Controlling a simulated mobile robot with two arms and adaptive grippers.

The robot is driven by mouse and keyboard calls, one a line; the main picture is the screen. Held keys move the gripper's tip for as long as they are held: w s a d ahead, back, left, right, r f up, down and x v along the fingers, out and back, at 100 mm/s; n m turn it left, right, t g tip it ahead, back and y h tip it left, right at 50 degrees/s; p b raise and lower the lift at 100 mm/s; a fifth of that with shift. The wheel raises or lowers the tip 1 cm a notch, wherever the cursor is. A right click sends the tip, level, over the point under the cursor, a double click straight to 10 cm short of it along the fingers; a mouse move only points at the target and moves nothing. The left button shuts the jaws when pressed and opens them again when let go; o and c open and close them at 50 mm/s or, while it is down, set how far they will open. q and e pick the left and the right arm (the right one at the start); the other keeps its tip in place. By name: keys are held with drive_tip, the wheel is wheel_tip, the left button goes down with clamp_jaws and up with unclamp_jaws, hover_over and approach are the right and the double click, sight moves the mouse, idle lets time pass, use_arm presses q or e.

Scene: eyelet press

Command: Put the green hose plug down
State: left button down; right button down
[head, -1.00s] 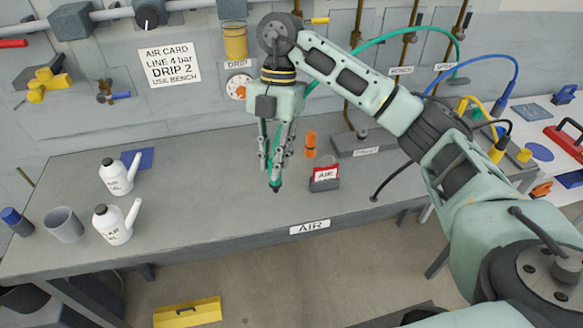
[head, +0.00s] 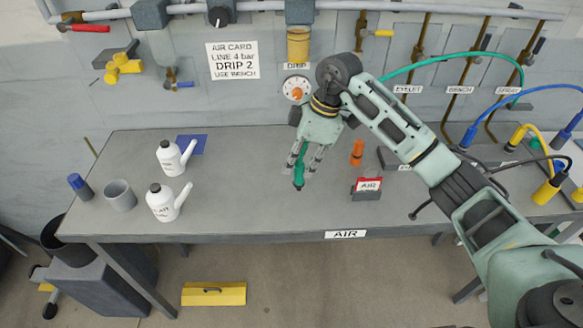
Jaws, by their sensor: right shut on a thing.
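The green hose plug (head: 300,178) is held point down in my right gripper (head: 304,166), which is shut on it. The plug's dark tip points at the grey bench (head: 255,205); I cannot tell whether it touches the top. A green hose (head: 440,60) runs from behind my right arm to the wall fittings at the right. My left gripper is out of view.
Two white spouted bottles (head: 165,202), a grey cup (head: 120,196) and a blue pad (head: 191,144) are at the left. The bench middle is clear.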

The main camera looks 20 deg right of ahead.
wheel_tip(320, 180, down, 6)
drive_tip(key=w+a+p, duration=0.2)
drive_tip(key=shift+a, duration=0.2)
drive_tip(key=shift+w+f, duration=0.1)
drive_tip(key=c, duration=1.6)
unclamp_jaws()
drive_tip(key=b+v, duration=0.3)
drive_tip(key=v, duration=0.9)
drive_tip(key=shift+b, duration=0.4)
